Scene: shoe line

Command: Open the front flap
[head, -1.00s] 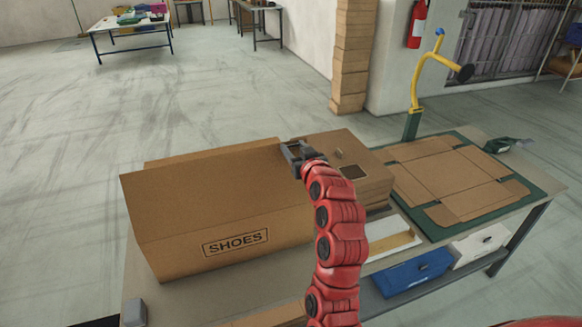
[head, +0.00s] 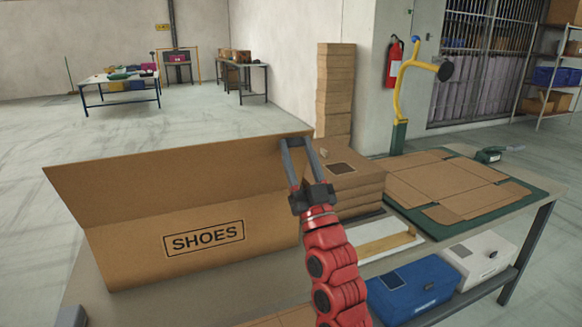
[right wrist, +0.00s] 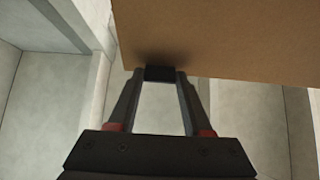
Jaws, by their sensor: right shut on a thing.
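The brown shoe box (head: 260,240) with "SHOES" on its front stands on the left of the table. Its front flap (head: 165,180) is folded up above the printed wall. The flap's top edge reaches wider than the box front, and it hides the inside of the box. My right gripper (head: 294,140) is shut on the flap at its upper right corner. In the right wrist view, the fingertips (right wrist: 160,73) meet at the edge of the cardboard flap (right wrist: 230,40).
Stacked brown boxes (head: 345,185) stand just right of my gripper. A flat cardboard blank (head: 450,185) lies on a green mat (head: 515,192). A yellow post (head: 400,95) rises behind. Blue (head: 415,285) and white (head: 480,258) boxes sit below.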

